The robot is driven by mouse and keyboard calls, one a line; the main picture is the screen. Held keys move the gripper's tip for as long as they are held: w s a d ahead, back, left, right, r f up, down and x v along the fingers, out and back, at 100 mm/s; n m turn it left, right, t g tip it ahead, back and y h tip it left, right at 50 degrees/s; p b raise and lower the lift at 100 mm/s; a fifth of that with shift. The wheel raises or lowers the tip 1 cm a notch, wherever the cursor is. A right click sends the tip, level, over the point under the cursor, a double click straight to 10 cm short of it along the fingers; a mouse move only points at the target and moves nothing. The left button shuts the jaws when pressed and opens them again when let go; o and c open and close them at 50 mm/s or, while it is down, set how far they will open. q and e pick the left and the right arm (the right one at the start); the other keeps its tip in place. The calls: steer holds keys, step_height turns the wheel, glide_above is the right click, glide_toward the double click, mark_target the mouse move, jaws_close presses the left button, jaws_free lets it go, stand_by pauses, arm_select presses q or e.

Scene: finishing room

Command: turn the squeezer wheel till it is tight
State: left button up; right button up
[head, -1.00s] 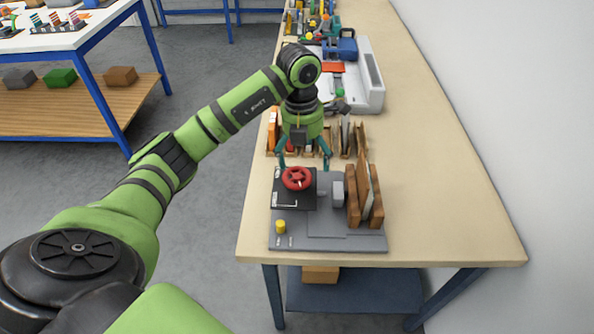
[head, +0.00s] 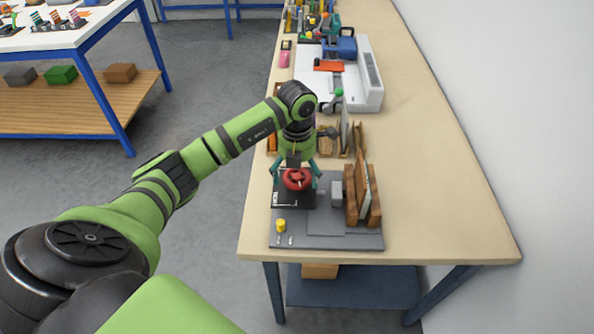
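The red squeezer wheel (head: 297,179) lies on a black plate at the left of the grey squeezer base (head: 335,240) on the bench. My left gripper (head: 296,177) points down over the wheel, with one teal finger at its left side and one at its right. The fingers are apart; whether they touch the rim I cannot tell. Two wooden boards (head: 375,209) stand upright on the right of the base with a paler piece between them, beside a grey block (head: 337,193). My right gripper is not in view.
A yellow knob (head: 281,225) sits at the base's front left. Behind my gripper stand several upright boards (head: 357,138) and a white machine (head: 368,80). The bench (head: 450,200) is clear on the right, up to the wall.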

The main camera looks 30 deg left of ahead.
mark_target(297, 176)
arm_select(q)
steer(key=c, duration=0.8)
steer(key=shift+s+f, duration=0.1)
stand_by(0.5)
steer(key=o, duration=1.1)
steer(key=shift+r, duration=0.2)
steer(key=shift+r, duration=0.4)
step_height(297, 176, up, 11)
steer(key=shift+f, duration=0.1)
